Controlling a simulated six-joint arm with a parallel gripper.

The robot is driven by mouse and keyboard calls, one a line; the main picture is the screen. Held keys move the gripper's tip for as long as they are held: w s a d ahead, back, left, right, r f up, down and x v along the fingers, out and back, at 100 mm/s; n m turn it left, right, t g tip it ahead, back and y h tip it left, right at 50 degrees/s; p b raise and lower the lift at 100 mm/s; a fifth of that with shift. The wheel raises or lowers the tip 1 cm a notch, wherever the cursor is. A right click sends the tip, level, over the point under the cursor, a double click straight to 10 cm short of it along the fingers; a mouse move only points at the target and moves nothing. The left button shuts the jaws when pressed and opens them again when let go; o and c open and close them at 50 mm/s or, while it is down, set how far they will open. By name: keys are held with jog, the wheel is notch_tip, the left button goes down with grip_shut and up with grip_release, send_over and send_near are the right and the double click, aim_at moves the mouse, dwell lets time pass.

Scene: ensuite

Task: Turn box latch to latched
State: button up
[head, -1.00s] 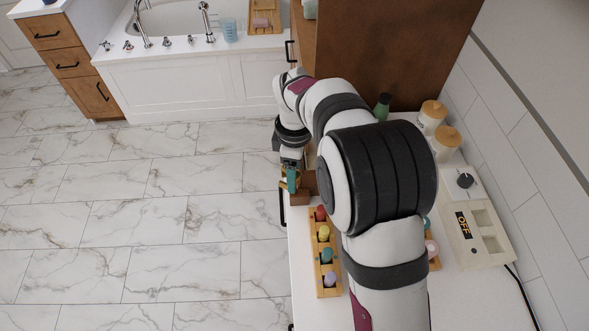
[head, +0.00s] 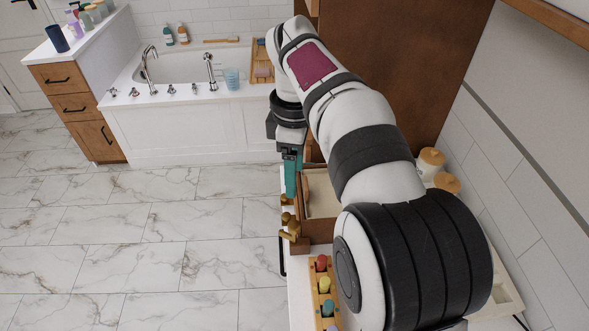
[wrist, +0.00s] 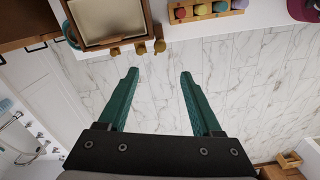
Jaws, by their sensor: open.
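A brown wooden box (head: 316,238) with a cream panel or lining stands on the white counter, partly hidden behind my arm. Brass latch pieces (head: 288,220) stick out from its left side, over the counter edge. In the wrist view the box (wrist: 148,14) is at the top left, with the brass pieces (wrist: 139,48) along its lower edge. I cannot tell which latch position they show. My gripper (head: 291,190) has teal fingers and points down just beyond the brass pieces. In the wrist view my gripper (wrist: 158,73) is open and empty, its fingertips apart from the brass pieces, with floor between them.
A wooden rack (head: 325,290) with several coloured pegs stands on the counter nearer than the box. A tall brown cabinet (head: 400,75) rises behind my arm. Lidded jars (head: 432,160) stand near the tiled wall. Open marble floor (head: 150,230) lies to the left, with a bathtub (head: 200,125) beyond.

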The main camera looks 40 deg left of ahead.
jog(key=n, duration=0.6)
send_near(294, 225)
notch_tip(294, 225, down, 9)
jog(key=shift+r, duration=0.15)
grip_shut()
